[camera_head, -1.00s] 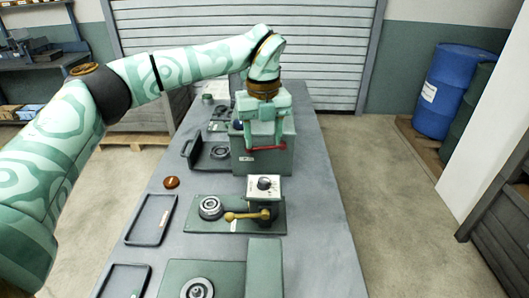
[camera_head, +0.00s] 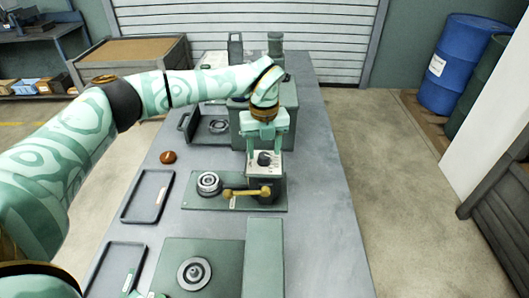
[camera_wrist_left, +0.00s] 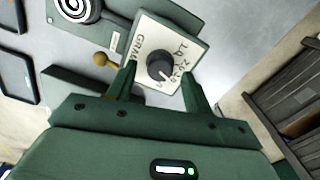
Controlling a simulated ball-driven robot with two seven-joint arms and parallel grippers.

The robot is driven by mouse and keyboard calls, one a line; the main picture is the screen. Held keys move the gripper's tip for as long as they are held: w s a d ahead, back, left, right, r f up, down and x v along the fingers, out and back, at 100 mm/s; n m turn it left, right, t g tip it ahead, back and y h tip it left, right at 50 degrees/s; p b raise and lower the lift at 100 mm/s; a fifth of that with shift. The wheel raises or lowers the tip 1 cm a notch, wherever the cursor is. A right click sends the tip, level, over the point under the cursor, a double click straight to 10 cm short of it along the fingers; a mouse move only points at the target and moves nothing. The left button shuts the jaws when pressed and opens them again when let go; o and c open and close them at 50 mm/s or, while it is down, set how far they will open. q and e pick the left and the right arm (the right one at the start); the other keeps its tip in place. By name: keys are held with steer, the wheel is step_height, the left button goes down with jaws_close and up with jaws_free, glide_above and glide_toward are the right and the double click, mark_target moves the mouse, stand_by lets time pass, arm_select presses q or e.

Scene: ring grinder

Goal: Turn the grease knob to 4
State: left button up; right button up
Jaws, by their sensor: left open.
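The grease knob (camera_head: 264,158) is a round dark knob on a pale dial plate (camera_head: 255,167), on top of a small block on a green base plate. In the left wrist view the knob (camera_wrist_left: 159,67) sits between my finger ends, over printed marks; its pale pointer line is small and the number it faces is hard to read. My left gripper (camera_head: 265,146) is open, pointing down at the dial, with a finger on either side of the knob. I cannot tell whether the fingers touch it. My right gripper is not in view.
A brass lever (camera_head: 246,192) sticks out in front of the dial block, beside a round ringed fixture (camera_head: 208,183). A large green box (camera_head: 240,128) stands just behind. Empty dark trays (camera_head: 147,196) lie at left. The table's right side is clear.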

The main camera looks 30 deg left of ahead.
arm_select(q)
steer(key=shift+f, duration=0.75)
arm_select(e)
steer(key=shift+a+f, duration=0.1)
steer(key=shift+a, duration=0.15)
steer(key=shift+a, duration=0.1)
arm_select(q)
steer(key=c, duration=1)
steer(key=shift+o, duration=0.2)
steer(key=shift+r+m+p, duration=0.2)
steer(key=shift+m+p, duration=0.3)
steer(key=shift+p, duration=0.2)
steer(key=shift+m+p, duration=1.05)
steer(key=shift+m, duration=0.05)
steer(key=m+p, duration=0.2)
steer(key=shift+m, duration=0.4)
steer(key=shift+f+m+p, duration=0.1)
steer(key=shift+m+p, duration=0.35)
steer(key=shift+m, duration=0.45)
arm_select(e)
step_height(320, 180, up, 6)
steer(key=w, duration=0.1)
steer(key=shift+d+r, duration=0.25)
arm_select(q)
steer(key=shift+w, duration=0.1)
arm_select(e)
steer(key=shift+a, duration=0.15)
